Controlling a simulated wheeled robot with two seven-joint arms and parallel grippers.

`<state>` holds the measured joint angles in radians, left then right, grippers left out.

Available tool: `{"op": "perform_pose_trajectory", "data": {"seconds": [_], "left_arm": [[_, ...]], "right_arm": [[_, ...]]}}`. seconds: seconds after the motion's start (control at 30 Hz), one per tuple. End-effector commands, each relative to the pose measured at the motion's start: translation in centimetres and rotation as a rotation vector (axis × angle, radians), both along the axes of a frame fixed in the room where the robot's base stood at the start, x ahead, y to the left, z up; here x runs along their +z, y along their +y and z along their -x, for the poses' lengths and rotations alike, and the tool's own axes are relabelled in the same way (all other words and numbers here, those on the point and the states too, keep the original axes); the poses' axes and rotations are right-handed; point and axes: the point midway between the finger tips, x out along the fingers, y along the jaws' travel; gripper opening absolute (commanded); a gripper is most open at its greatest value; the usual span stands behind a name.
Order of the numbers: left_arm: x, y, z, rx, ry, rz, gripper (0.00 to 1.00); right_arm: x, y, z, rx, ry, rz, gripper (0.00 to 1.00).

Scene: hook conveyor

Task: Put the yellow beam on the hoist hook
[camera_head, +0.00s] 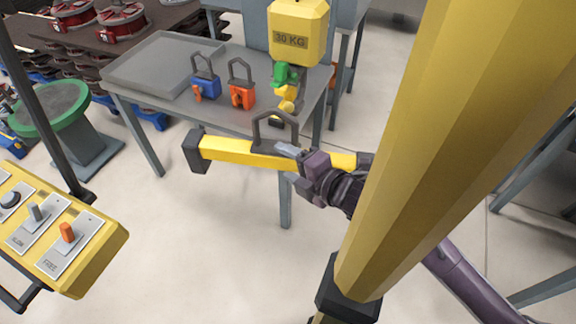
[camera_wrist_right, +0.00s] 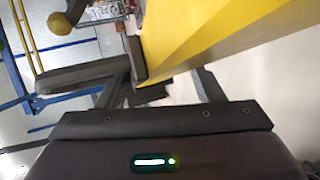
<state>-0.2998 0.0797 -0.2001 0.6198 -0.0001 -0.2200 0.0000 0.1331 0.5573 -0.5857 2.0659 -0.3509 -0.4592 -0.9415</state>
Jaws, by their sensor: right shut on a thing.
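The yellow beam (camera_head: 240,152) hangs level in the air, with a dark block on its left end and a dark grey lifting loop (camera_head: 257,130) on top. My right gripper (camera_head: 294,154) is shut on the beam just right of the loop. The beam fills the upper right of the right wrist view (camera_wrist_right: 200,35). The hoist block (camera_head: 297,32), marked 30 KG, hangs above. Its hook (camera_head: 287,106), green and yellow with a dark tip, appears close to the loop's top. I cannot tell whether they touch. My left gripper is not in view.
A grey table (camera_head: 150,68) behind holds a blue weight (camera_head: 206,88) and an orange weight (camera_head: 242,95). A large yellow column (camera_head: 440,120) crosses the right foreground. A yellow control panel (camera_head: 65,235) is at lower left, a green round stand (camera_head: 55,105) at left.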

Motion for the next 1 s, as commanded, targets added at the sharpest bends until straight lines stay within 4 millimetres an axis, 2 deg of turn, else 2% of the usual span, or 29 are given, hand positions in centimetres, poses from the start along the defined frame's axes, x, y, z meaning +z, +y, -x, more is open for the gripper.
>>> {"op": "perform_pose_trajectory", "data": {"seconds": [0.03,1.0], "left_arm": [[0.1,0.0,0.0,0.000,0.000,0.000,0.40],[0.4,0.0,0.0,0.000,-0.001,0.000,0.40]], "right_arm": [[0.7,-0.1,-0.4,-0.002,-0.011,-0.010,0.00],[0.3,-1.9,-4.9,-0.002,-0.012,-0.008,0.00]]}}
